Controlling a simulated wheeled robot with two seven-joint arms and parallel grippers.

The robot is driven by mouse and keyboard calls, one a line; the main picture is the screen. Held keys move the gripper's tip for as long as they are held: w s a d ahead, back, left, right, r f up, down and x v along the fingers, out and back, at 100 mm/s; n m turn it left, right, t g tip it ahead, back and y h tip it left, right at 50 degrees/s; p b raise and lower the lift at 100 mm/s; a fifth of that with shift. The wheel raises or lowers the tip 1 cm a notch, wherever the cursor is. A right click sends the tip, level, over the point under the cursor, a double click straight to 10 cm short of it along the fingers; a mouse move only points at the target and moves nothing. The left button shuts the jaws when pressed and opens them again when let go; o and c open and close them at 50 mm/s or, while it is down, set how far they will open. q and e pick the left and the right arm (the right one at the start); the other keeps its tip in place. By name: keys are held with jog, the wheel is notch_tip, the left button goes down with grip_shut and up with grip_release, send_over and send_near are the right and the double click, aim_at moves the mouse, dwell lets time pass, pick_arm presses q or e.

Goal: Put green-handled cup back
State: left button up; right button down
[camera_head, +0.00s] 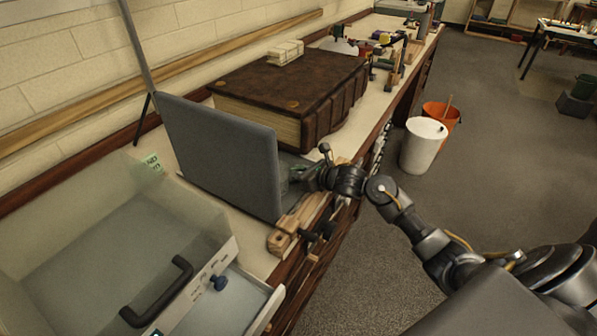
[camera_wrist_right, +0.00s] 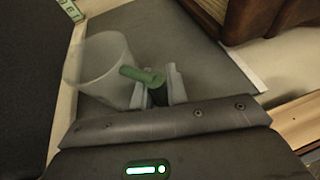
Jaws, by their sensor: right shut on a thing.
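A translucent cup (camera_wrist_right: 98,68) with a green handle (camera_wrist_right: 143,75) shows in the right wrist view. My right gripper (camera_wrist_right: 156,88) is shut on the green handle, and the cup stands out to the left of the fingers. The cup appears over a grey flat surface (camera_wrist_right: 185,45); I cannot tell whether it touches it. In the head view my right gripper (camera_head: 304,172) is over the bench just right of an upright grey panel (camera_head: 225,150). The cup is hard to make out there. My left gripper is not in view.
A thick brown book (camera_head: 300,85) lies behind the gripper. A wooden clamp (camera_head: 290,225) is at the bench's front edge. A clear tray (camera_head: 60,265) with a black handle is at the near left. White (camera_head: 422,148) and orange (camera_head: 443,112) buckets stand on the floor.

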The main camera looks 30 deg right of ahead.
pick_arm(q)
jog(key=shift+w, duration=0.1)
pick_arm(e)
jog(key=shift+f+b, duration=0.25)
jog(key=shift+b, duration=0.05)
jog(key=c, duration=1.4)
grip_release()
jog(key=shift+r, duration=0.1)
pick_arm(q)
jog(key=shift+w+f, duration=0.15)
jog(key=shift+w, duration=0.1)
